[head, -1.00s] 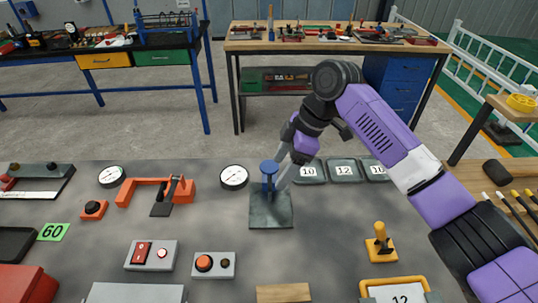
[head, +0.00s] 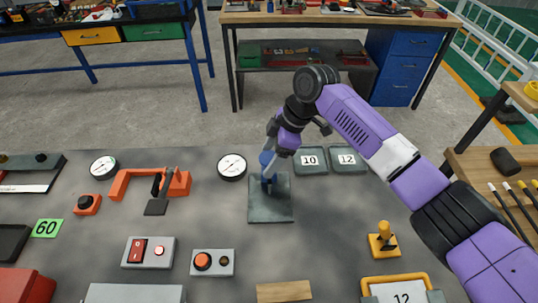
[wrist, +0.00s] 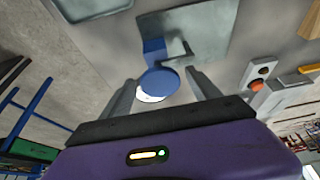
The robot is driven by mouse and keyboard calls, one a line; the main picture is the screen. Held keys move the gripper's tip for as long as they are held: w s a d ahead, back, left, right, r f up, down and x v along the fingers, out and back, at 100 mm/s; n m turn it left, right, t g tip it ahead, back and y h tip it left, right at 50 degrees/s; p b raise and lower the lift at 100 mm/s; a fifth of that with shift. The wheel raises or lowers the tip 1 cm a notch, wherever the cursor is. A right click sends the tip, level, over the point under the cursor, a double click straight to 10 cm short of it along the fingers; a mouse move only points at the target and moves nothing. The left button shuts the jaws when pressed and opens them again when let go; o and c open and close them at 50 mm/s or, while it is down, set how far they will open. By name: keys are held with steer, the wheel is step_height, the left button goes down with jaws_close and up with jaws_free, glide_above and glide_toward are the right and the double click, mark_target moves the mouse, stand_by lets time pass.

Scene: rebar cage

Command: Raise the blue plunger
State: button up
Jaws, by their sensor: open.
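The blue plunger (head: 266,158) has a round cap and stands on a square grey-green base plate (head: 271,208) on the grey table. In the wrist view the blue cap (wrist: 160,80) sits between the two grey fingers, with a blue post and a dark bracket beyond it. My gripper (head: 271,172) is at the plunger from the right and above, and partly hides it. In the wrist view my gripper (wrist: 163,93) is open, a finger on each side of the cap. I cannot tell whether either finger touches it.
A round gauge (head: 232,167) is just left of the plunger. Trays marked 10 (head: 310,160) and 12 (head: 347,159) lie to its right. An orange clamp (head: 150,183), a button box (head: 212,262) and a yellow-handled device (head: 383,240) stand around it.

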steer(key=shift+a+f, duration=0.15)
steer(key=shift+f, duration=0.15)
jaws_close()
steer(key=shift+r+p, duration=0.9)
steer(key=shift+r, duration=0.9)
jaws_free()
steer(key=shift+r, duration=0.1)
